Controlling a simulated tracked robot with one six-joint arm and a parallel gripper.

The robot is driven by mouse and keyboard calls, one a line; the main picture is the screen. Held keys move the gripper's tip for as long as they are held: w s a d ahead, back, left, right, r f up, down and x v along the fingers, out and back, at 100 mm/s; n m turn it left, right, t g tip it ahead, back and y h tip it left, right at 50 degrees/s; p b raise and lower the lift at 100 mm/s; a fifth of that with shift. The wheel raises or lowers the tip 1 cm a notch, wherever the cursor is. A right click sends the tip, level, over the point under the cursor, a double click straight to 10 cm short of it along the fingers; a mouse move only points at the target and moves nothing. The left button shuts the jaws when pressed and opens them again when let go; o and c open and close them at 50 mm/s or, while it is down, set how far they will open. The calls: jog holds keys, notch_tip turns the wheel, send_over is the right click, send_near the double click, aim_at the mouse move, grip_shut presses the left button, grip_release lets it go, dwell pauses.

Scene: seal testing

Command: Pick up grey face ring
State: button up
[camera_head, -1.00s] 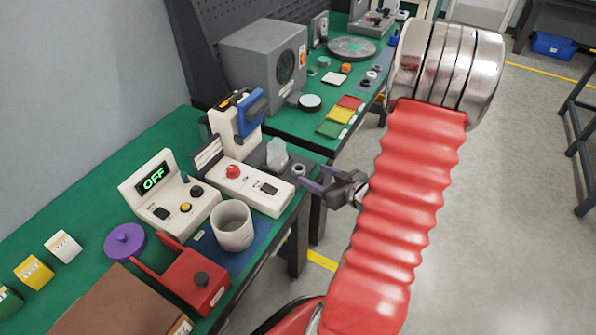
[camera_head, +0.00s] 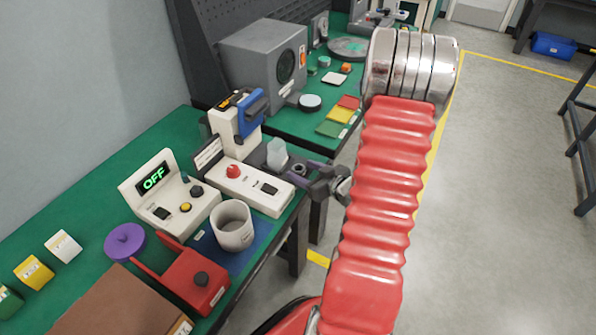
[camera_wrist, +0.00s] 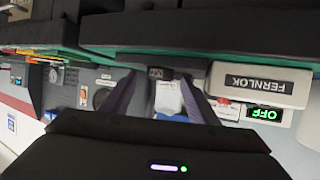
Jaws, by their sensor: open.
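A small grey ring (camera_head: 298,169), which looks like the grey face ring, sits at the right end of a dark grey fixture (camera_head: 256,158) on the green bench. A dark small piece (camera_wrist: 168,73) shows between the tips, with a pale translucent block (camera_wrist: 168,98) beyond. I cannot clearly make out the ring there.
The pale block (camera_head: 277,154) stands just left of the ring. A white box with a red button (camera_head: 245,187) lies in front, and a white cup (camera_head: 232,226) stands nearer. A blue-handled press (camera_head: 240,122) rises behind. Open floor lies to the right.

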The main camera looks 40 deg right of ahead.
aim_at(303, 171)
jog(key=shift+w+f, duration=0.2)
jog(key=shift+w, duration=0.2)
jog(key=c, duration=1.1)
jog(key=shift+r, duration=0.2)
jog(key=shift+r, duration=4.85)
